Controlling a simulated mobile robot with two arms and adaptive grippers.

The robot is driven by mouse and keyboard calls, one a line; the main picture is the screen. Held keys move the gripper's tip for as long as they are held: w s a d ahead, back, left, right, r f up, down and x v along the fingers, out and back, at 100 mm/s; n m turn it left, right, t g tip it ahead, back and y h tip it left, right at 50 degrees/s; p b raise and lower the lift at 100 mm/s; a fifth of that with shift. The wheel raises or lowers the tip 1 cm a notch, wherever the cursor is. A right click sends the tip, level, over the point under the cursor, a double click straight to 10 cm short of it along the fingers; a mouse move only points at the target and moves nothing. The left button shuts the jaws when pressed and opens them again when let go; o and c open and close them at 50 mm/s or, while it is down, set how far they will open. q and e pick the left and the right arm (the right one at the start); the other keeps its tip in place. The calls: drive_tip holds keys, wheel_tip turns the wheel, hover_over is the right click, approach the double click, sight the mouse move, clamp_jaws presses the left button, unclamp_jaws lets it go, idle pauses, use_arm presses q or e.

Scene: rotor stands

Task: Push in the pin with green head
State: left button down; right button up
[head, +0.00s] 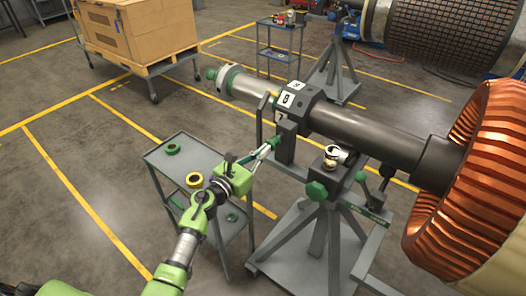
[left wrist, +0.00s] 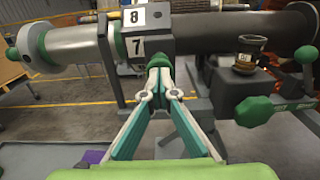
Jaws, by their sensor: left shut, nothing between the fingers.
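My left gripper (head: 271,145) reaches up to the stand under the rotor shaft (head: 365,135), just below the block with labels 8 and 7. Its fingers are shut and empty, and in the left wrist view the fingertips (left wrist: 158,78) meet at the middle. A small green rounded piece (left wrist: 158,61) shows right at the tips, below label 7. It looks like a pin's green head, but I cannot tell whether the tips touch it or how deep it sits. My right gripper is not in view.
A green knob (head: 317,190) and a cup-like part (head: 332,157) sit on the stand to the right. The copper rotor (head: 475,170) fills the right side. Open floor lies at left.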

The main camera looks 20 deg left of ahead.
sight(273, 143)
use_arm(q)
drive_tip(key=b+x, duration=0.1)
drive_tip(key=x, duration=0.2)
drive_tip(key=shift+w+d+b, duration=0.1)
drive_tip(key=shift+w+b, duration=0.15)
drive_tip(key=shift+b, duration=0.1)
drive_tip(key=shift+w, duration=0.1)
drive_tip(key=shift+r, duration=0.15)
